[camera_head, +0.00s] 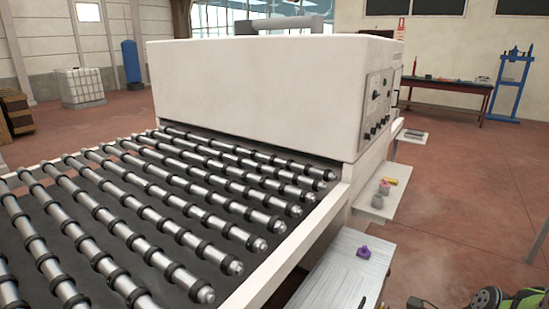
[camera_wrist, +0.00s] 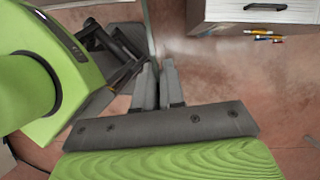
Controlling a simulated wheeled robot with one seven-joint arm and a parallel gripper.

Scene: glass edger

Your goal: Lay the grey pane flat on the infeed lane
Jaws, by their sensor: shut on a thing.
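In the wrist view my gripper (camera_wrist: 159,75) is shut, its two grey fingers close together. A thin, pale strip, which looks like the grey pane seen edge-on (camera_wrist: 150,30), runs up from between the fingers to the top of the picture. The pane's full outline is hard to make out. In the head view the infeed lane (camera_head: 150,210) is a bed of steel rollers with black rings in front of the white machine (camera_head: 255,90). No pane shows on the rollers. I cannot make out the gripper or the pane in the head view.
A white-topped bench (camera_head: 335,275) with a purple object (camera_head: 363,252) stands right of the lane's side rail (camera_head: 290,245). A shelf (camera_head: 375,208) holds small items. In the wrist view a white drawer unit (camera_wrist: 225,12) and coloured sticks (camera_wrist: 263,36) show at upper right.

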